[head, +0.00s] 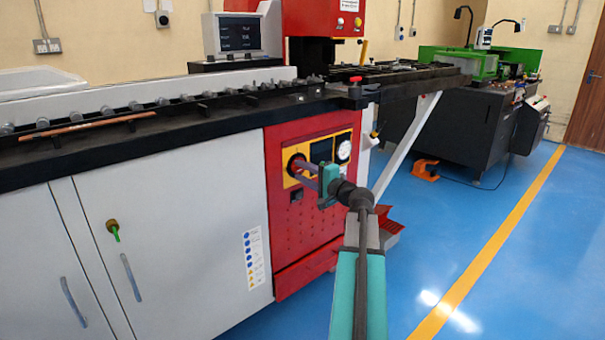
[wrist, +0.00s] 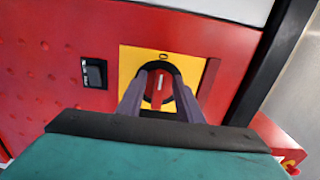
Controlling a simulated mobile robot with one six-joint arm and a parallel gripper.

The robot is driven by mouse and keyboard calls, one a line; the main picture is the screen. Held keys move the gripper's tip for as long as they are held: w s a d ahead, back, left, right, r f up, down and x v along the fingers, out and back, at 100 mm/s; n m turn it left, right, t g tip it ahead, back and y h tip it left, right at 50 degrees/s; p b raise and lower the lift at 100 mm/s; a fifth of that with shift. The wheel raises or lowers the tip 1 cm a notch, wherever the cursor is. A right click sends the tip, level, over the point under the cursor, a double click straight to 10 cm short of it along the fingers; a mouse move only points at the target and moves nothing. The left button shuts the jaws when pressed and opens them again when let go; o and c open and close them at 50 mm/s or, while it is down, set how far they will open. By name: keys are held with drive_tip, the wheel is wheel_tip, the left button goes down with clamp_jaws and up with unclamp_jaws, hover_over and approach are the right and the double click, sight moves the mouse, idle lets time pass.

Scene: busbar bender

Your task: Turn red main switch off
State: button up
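The red main switch (wrist: 160,85) is a round red knob on a yellow plate (wrist: 132,62), set in the red front panel. In the wrist view its grip bar stands about upright, with a "0" mark on the plate above it. In the head view the knob (head: 294,164) is partly hidden by my fingers. My gripper (head: 299,170) is at the panel with its two fingers pointing at the knob. In the wrist view the fingers (wrist: 160,90) are apart, one on each side of the grip bar. I cannot tell whether they touch the knob's rim.
A dark display and a round white gauge (head: 343,150) are right of the knob. Grey cabinet doors (head: 170,220) with handles and a green key (head: 114,230) are at left.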

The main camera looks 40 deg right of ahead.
drive_tip(key=shift+s, duration=0.1)
drive_tip(key=s+a+p, duration=0.1)
drive_tip(key=s+p, duration=0.2)
drive_tip(key=s, duration=1)
drive_tip(key=shift+s, duration=0.3)
